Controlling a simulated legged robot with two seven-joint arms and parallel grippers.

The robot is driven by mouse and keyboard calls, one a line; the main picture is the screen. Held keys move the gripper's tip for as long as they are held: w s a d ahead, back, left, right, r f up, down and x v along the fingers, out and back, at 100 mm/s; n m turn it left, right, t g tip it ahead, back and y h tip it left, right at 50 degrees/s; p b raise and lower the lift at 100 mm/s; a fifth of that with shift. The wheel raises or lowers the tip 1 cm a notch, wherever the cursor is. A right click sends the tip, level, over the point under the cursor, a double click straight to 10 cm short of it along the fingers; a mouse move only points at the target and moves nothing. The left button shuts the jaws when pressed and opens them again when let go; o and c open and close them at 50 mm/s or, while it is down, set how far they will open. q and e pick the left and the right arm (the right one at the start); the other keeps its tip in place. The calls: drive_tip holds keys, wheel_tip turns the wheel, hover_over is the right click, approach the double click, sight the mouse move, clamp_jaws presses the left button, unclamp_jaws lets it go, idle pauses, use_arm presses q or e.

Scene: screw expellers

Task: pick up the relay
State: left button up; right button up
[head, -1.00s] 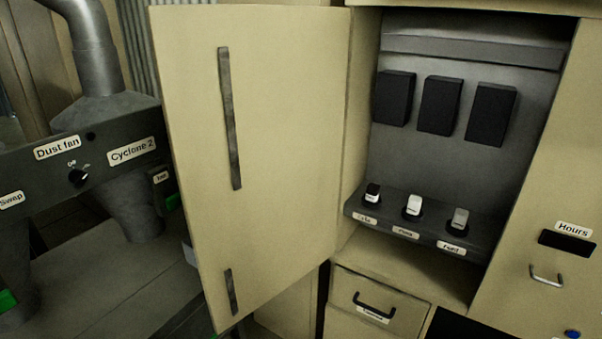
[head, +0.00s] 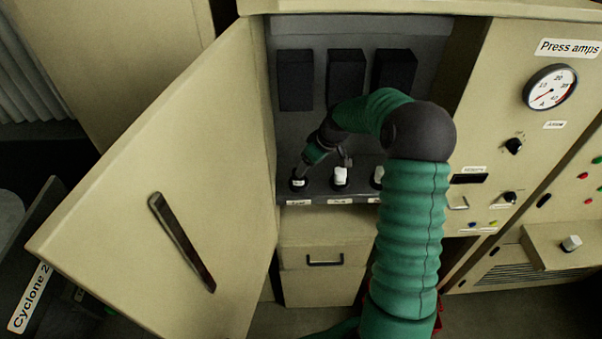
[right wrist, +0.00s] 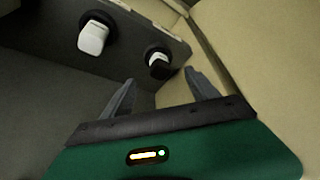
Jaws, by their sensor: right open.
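Three small blocks that look like relays stand in a row of sockets on the ledge inside the open cabinet. The left one (head: 298,182) is black and white, the middle one (head: 340,175) white, the right one (head: 377,175) pale and partly behind my arm. My right gripper (head: 304,168) is just above the left block. In the right wrist view its fingers (right wrist: 160,78) are spread and empty, with the black-and-white block (right wrist: 158,62) just beyond, in line with the gap. The white block (right wrist: 93,38) is further left. My left gripper is out of view.
The open cabinet door (head: 170,170) stands to the left. Several black boxes (head: 295,80) hang on the back panel above the ledge. A drawer (head: 325,260) lies below. A panel with a gauge (head: 550,87) and knobs is on the right.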

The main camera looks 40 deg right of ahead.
drive_tip(key=w+f+p, duration=0.1)
drive_tip(key=w+f, duration=0.1)
drive_tip(key=f, duration=0.1)
drive_tip(key=w+f+p, duration=0.1)
drive_tip(key=w+f, duration=0.2)
drive_tip(key=shift+w+a, duration=0.2)
drive_tip(key=shift+w, duration=0.15)
drive_tip(key=f+p, duration=0.2)
drive_tip(key=shift+d+f, duration=0.3)
drive_tip(key=shift+f, duration=0.05)
drive_tip(key=shift+s+f, duration=0.1)
drive_tip(key=shift+f, duration=0.05)
drive_tip(key=shift+w+a+f, duration=0.15)
drive_tip(key=shift+w, duration=0.3)
drive_tip(key=c, duration=0.6)
drive_tip(key=shift+c, duration=1.2)
drive_tip(key=shift+s, duration=0.2)
drive_tip(key=c, duration=0.5)
clamp_jaws()
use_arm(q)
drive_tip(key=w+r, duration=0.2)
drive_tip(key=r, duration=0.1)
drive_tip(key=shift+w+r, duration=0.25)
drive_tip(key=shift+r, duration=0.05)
